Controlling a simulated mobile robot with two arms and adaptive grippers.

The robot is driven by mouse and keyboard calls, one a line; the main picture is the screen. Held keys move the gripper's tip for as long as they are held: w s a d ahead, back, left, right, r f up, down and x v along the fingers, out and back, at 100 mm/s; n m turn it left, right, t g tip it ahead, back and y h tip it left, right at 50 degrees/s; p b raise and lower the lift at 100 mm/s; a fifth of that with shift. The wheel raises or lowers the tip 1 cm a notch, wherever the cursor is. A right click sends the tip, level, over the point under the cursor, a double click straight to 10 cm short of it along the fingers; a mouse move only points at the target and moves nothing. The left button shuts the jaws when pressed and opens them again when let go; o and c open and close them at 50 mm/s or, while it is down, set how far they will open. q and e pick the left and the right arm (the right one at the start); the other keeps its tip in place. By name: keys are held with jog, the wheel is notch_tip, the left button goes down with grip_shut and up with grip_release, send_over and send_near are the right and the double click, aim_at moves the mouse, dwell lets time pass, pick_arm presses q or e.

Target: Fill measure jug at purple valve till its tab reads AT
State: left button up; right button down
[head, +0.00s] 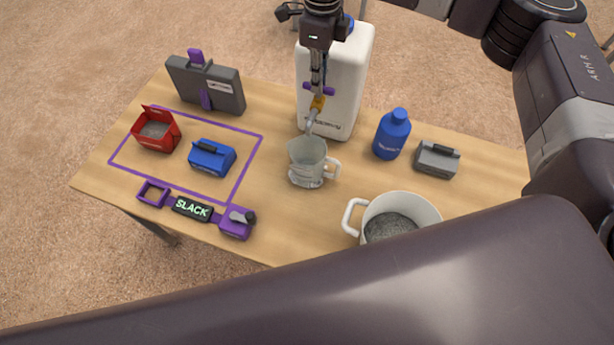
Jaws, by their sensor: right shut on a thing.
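The clear measure jug (308,164) stands upright on the table, its handle to the right. It is directly below the spout of the white container (347,75). The purple valve (328,90) is on a brass tap at the container's front. My right gripper (317,80) comes down from above and is shut on the purple valve, partly hiding it. The water level in the jug and any tab on it are too small to read. My left gripper is out of view.
A display (192,208) reads SLACK, beside a purple switch box (237,222). A red box (156,130) and a blue box (211,158) sit within a purple outline. A white pot (400,205) of grey material, a blue bottle (391,134) and a grey box (437,158) stand right.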

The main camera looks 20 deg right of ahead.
dwell(0.6)
jog(key=shift+f+n+b, duration=0.2)
jog(key=shift+n+b, duration=0.2)
jog(key=shift+n, duration=0.1)
jog(key=shift+n+b, duration=0.3)
jog(key=shift+n, duration=0.5)
jog(key=n+b, duration=0.1)
jog(key=n, duration=0.1)
jog(key=shift+n, duration=0.4)
jog(key=shift+r+n, duration=0.2)
jog(key=shift+n, duration=0.1)
dwell(5.2)
